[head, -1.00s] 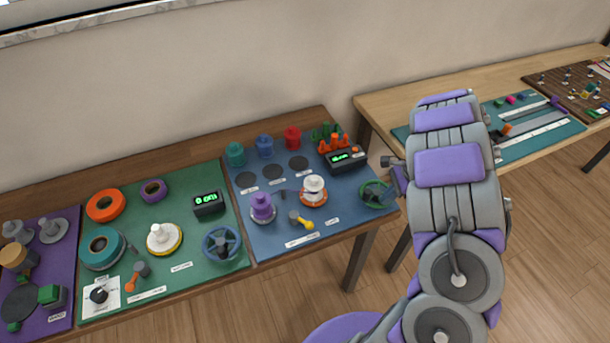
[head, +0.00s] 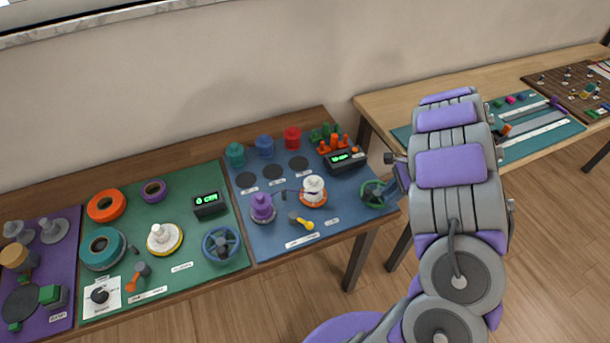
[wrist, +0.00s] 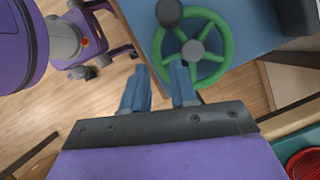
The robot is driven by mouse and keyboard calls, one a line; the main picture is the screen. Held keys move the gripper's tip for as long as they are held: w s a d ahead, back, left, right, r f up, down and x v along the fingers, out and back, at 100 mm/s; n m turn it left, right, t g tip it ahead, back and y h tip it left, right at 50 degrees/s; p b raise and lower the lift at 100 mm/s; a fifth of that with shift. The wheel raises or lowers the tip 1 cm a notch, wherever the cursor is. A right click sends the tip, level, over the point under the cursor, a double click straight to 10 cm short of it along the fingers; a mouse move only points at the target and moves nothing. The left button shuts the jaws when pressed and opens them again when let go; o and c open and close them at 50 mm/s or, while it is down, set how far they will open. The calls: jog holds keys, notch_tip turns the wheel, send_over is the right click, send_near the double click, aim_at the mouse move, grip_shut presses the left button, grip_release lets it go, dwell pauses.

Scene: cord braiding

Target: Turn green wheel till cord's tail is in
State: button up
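A black box with a green display (head: 345,159) stands behind the wheel. A yellow-handled lever (head: 301,221) is in front of the spools. A green board (head: 180,210) with another display and a blue wheel (head: 221,245) lies to the left. A second table (head: 385,100) is at right.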

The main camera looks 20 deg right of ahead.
jog(key=p+v, duration=0.3)
jog(key=v, duration=1.2)
jog(key=shift+d+r+p, duration=0.2)
jog(key=shift+r+p, duration=0.1)
jog(key=shift+r, duration=0.05)
